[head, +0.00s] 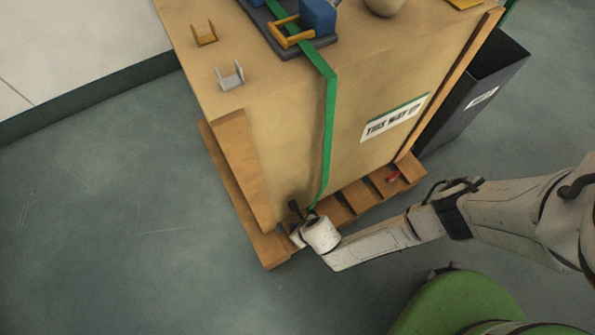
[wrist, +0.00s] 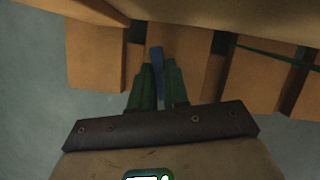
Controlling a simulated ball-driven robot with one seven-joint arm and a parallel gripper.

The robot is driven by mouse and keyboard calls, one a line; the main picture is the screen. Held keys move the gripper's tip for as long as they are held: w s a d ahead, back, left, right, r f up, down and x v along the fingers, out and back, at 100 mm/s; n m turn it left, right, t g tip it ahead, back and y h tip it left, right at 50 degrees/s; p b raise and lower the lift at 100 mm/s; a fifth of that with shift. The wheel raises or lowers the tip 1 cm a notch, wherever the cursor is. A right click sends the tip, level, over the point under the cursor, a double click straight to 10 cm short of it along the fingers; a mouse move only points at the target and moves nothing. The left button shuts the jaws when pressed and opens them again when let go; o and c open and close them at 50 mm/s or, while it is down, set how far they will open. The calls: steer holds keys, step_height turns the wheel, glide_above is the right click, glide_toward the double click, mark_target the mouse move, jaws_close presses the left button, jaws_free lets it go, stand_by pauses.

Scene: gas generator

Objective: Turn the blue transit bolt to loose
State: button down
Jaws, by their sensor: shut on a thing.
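The blue transit bolt (wrist: 157,57) shows in the wrist view as a short blue piece between the tips of my gripper (wrist: 158,78), at the pallet's edge below the crate. The green fingers are closed on it. Its far end and its turn position cannot be read. In the head view my gripper (head: 298,212) is low at the near lower corner of the crate (head: 285,130), beside the pallet (head: 268,248). The blue bolt is hidden there behind my wrist.
A red piece (head: 393,177) sits on the pallet's right part. A green strap (head: 330,130) runs down the crate's front. A dark bin (head: 470,92) stands right of the crate. Blue and yellow parts (head: 300,28) are on top. The floor at left is clear.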

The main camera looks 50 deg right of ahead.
steer(key=n, duration=0.2)
steer(key=n+y, duration=0.1)
steer(key=shift+d+n, duration=0.2)
steer(key=shift+n, duration=0.2)
steer(key=n+g+y, duration=0.1)
steer(key=n, duration=0.2)
steer(key=shift+w+n+y, duration=0.1)
steer(key=shift+n+y, duration=0.2)
steer(key=n+b, duration=0.1)
steer(key=n, duration=0.1)
steer(key=n+g+y, duration=0.1)
steer(key=n, duration=0.1)
steer(key=shift+w+d+f+b, duration=0.1)
steer(key=shift+d+f+b, duration=0.05)
steer(key=shift+b, duration=0.25)
steer(key=shift+n+g+y+b, duration=0.3)
steer(key=shift+n+g+b, duration=0.35)
steer(key=shift+n, duration=0.95)
steer(key=c, duration=1.1)
jaws_free()
steer(key=shift+r, duration=0.25)
